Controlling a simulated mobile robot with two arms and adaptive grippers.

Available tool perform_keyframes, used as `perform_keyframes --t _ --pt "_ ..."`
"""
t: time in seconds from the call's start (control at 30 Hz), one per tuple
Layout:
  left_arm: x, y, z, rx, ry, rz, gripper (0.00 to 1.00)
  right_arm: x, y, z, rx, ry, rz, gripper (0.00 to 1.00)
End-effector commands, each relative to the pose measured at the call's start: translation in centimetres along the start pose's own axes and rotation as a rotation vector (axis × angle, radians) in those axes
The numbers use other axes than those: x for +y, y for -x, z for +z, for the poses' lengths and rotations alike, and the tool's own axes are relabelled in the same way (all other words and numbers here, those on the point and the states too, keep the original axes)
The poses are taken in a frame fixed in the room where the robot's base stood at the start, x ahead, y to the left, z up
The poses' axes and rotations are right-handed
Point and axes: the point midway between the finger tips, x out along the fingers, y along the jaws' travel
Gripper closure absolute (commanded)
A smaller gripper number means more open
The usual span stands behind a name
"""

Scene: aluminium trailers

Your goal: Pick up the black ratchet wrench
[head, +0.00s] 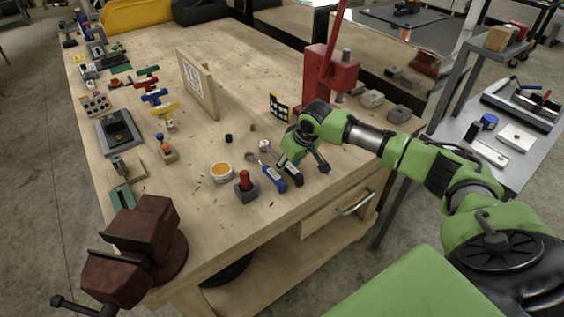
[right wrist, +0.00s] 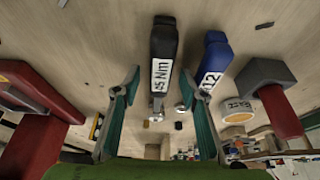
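The black ratchet wrench (head: 293,175) lies on the wooden workbench near its front edge. In the right wrist view the wrench (right wrist: 163,45) shows a black handle and a white label ending in "5 Nm", and its silver head points away below the label. My right gripper (head: 304,163) is above the wrench in the head view, partly covering it. In the right wrist view the gripper's green fingers (right wrist: 160,82) are spread apart, with the wrench in the gap between them and nothing held. My left gripper is not in view.
A blue-handled wrench (head: 272,178) lies close beside the black one. A red-handled block tool (head: 245,187) and a tub (head: 221,173) stand to the left. A red press (head: 328,82) stands behind my arm, and a vise (head: 140,250) is at the front left corner.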

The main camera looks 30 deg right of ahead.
Motion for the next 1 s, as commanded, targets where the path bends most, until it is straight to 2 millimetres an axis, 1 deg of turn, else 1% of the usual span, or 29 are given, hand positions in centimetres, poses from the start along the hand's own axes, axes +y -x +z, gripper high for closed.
perform_keyframes --t 0.07,0.17,0.2,0.23,0.57,0.77,0.87,0.97,1.0 --pt "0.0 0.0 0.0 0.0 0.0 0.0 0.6 0.0 0.0 0.0 0.0 0.0 0.0 0.61" --pt "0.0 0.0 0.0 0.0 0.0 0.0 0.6 0.0 0.0 0.0 0.0 0.0 0.0 0.84" --pt "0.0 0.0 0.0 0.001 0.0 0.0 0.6 0.0 0.0 0.0 0.0 0.0 0.0 0.95" --pt "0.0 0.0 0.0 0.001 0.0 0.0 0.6 0.0 0.0 0.0 0.0 0.0 0.0 1.0" --pt "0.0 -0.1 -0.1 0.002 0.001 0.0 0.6 0.0 0.1 -0.2 0.004 0.0 0.0 1.0" --pt "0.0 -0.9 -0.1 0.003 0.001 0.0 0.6 0.1 0.3 -0.3 0.006 0.001 0.002 1.0" --pt "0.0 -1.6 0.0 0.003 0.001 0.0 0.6 0.1 1.5 -0.9 0.009 0.0 0.001 1.0" --pt "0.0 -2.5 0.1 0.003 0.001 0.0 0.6 0.0 3.3 -1.7 0.011 0.0 -0.001 1.0" --pt "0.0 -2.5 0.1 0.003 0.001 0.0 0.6 -0.9 4.2 -1.9 0.01 0.004 -0.004 1.0"
